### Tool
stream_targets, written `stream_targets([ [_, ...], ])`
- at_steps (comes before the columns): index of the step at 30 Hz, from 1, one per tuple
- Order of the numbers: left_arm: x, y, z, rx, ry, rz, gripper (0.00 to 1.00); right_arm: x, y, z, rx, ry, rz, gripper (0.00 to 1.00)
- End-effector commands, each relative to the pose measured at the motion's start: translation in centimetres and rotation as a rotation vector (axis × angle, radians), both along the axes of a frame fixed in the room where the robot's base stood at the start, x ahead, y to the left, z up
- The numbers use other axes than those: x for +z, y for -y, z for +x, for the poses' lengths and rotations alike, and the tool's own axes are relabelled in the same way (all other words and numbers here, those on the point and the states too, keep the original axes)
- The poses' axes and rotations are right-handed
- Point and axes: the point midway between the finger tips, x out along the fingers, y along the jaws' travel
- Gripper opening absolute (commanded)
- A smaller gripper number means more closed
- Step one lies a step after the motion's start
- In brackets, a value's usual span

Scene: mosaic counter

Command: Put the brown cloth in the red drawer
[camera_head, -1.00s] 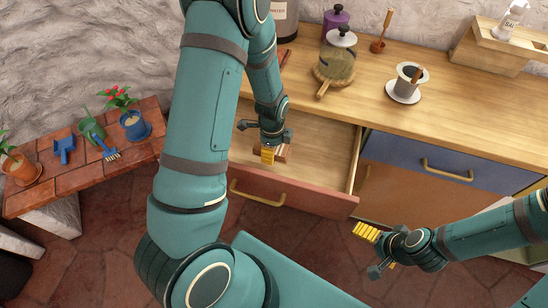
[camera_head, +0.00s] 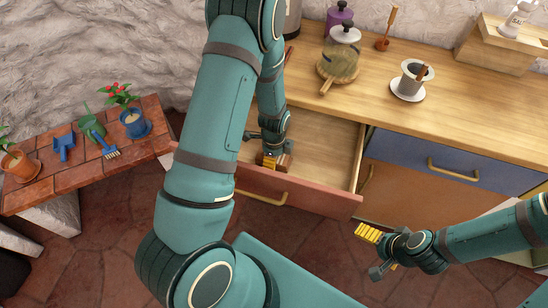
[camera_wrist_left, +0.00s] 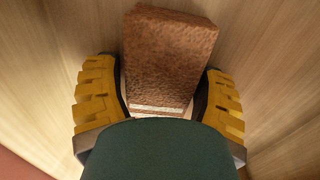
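The red drawer (camera_head: 325,203) is pulled out in the head view, its pale wooden inside showing. My left gripper (camera_head: 270,157) is down inside it, fingers pointing down. The brown cloth (camera_head: 285,163), a folded block, is between its fingers. In the left wrist view the cloth (camera_wrist_left: 170,55) has a yellow-padded finger close against each side, with a pale strip at its lower end. Whether the cloth touches the drawer floor is hard to tell. My right gripper (camera_head: 372,254) is open and empty, in front of the cabinet.
A blue drawer (camera_head: 415,157) is closed at the right. On the counter stand a glass pot (camera_head: 341,58), a purple canister (camera_head: 338,20) and a cup on a saucer (camera_head: 408,94). A brick bench (camera_head: 60,185) with plants is at the left.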

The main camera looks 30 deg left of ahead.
Motion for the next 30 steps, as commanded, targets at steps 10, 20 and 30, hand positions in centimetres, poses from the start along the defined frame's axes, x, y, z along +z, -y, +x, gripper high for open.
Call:
stream_targets([
  [10,0.1,0.0,0.0,0.000,0.000,0.000,0.92,0.1,0.0,0.0,0.000,0.000,0.000,1.00],
  [20,4.2,0.0,0.1,-0.001,0.005,-0.001,0.92,1.5,0.0,-0.2,0.001,-0.006,0.001,1.00],
  [30,10.6,0.0,0.1,0.000,0.002,-0.001,0.92,3.1,-0.1,-0.6,0.003,-0.014,0.003,1.00],
])
